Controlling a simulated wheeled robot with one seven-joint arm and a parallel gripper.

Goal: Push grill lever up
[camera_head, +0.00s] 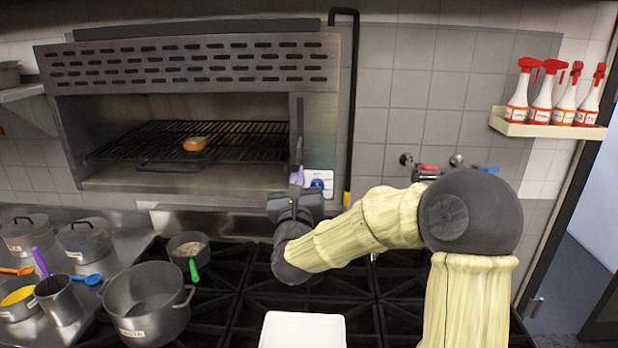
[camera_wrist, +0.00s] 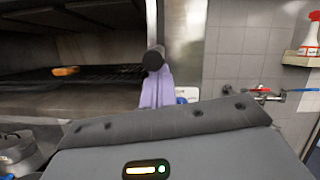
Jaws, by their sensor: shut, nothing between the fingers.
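The grill (camera_head: 190,80) hangs on the tiled wall, with its slotted hood above an open cavity. The grill lever shows in the wrist view as a round black knob (camera_wrist: 153,61) at the right side of the cavity opening. In the head view I cannot make the lever out clearly near my fingers. My gripper (camera_head: 297,177) is at the lower right corner of the grill, fingers pointing up at it. In the wrist view its lavender fingers (camera_wrist: 157,85) are shut, empty, and sit right below the knob, appearing to touch it. The lever's shaft is hidden.
A piece of food (camera_head: 195,144) lies on the grill rack (camera_head: 245,140). A blue dial (camera_head: 318,184) sits just right of my fingers. Pots, including a large pot (camera_head: 148,300), stand left on the stove. A shelf (camera_head: 545,130) holds spray bottles at right.

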